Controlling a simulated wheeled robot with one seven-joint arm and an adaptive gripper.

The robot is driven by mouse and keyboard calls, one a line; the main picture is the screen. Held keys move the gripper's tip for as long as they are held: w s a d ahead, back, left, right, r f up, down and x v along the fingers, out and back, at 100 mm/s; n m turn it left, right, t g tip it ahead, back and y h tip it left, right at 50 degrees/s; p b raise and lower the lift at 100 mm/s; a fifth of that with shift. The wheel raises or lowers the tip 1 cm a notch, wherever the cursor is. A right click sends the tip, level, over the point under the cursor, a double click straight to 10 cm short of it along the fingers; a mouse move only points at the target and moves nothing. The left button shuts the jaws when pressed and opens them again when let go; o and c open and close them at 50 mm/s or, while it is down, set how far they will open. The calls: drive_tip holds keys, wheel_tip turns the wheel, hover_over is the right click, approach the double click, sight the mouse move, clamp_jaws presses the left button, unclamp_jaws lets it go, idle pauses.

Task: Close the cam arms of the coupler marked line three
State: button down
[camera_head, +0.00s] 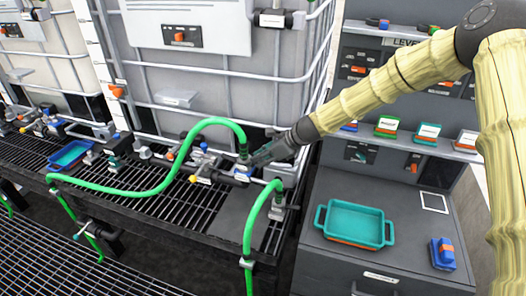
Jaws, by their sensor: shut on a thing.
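My gripper (264,158) reaches in from the right and is shut at the coupler (243,153) on the end of the thick green hose (195,127). The fingers meet the coupler from its right side. They are small and dark here, so I cannot tell which part, cam arm or body, is between them. The coupler stands upright at the right end of the grated bench, in front of the white tote. Its cam arms and any line marking are too small to read.
Blue and yellow-handled valve parts (205,165) crowd just left of the coupler. A second green hose (249,235) hangs at the bench's right edge. A teal tray (354,222) and a blue block (443,253) sit on the grey cabinet, right. The tote's cage bars rise behind.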

drive_tip(key=shift+a+r+g+h+p, duration=0.25)
drive_tip(key=shift+h+p, duration=0.55)
drive_tip(key=shift+p, duration=0.9)
drive_tip(key=shift+f, duration=0.15)
drive_tip(key=c, duration=1.4)
unclamp_jaws()
drive_tip(key=shift+w+a, duration=0.1)
drive_tip(key=shift+o, duration=0.2)
drive_tip(key=v, duration=1.2)
